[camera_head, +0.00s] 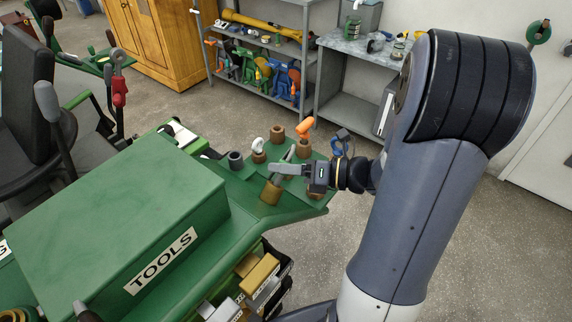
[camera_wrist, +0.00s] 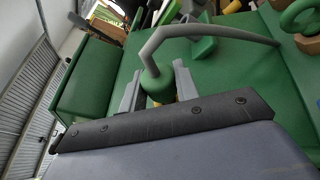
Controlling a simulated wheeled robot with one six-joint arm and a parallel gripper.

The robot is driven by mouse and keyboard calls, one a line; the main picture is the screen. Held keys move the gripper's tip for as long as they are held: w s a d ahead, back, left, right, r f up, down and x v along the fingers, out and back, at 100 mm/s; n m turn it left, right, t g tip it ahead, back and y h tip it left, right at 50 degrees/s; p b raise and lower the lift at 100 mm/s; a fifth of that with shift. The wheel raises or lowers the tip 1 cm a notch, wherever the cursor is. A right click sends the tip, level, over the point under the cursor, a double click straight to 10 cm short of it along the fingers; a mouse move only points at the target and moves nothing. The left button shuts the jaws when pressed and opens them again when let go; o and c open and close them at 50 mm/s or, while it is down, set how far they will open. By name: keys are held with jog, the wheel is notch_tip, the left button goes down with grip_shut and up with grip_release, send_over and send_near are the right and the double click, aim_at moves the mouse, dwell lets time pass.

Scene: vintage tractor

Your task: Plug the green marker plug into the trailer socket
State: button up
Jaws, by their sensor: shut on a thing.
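My gripper (camera_head: 281,170) is above the green deck in the head view, its grey fingers pointing left. In the wrist view, my gripper (camera_wrist: 158,82) is shut around a green rounded body, which appears to be the green marker plug (camera_wrist: 155,84). A grey bent stalk rises over it and curves right. A brass-coloured cylinder (camera_head: 270,193), possibly a socket, stands on the deck just below the fingers. A little yellow also shows below the plug in the wrist view. I cannot tell which socket is the trailer socket, nor whether the plug touches the brass cylinder.
Several brown and dark cylinders stand on the deck (camera_head: 233,187), including a dark one (camera_head: 236,160). An orange bent piece (camera_head: 305,127) and a white one (camera_head: 259,144) stand close by. The large green TOOLS box (camera_head: 125,225) is left. Shelves stand behind; floor shows between.

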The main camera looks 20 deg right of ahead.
jog(key=shift+s+a+f, duration=0.2)
jog(key=shift+a+f, duration=0.05)
jog(key=shift+f, duration=0.05)
jog(key=o, duration=1)
jog(key=shift+o, duration=0.2)
jog(key=shift+d, duration=0.1)
jog(key=b+v, duration=0.1)
jog(key=v, duration=0.9)
jog(key=shift+s+d+b, duration=0.2)
jog(key=shift+d+b, duration=0.05)
jog(key=shift+b, duration=0.15)
jog(key=p+x, duration=0.1)
jog(key=x, duration=0.9)
jog(key=shift+w+a+p, duration=0.2)
jog(key=shift+a+p, duration=0.1)
jog(key=shift+w+d+r, duration=0.15)
jog(key=shift+r, duration=0.1)
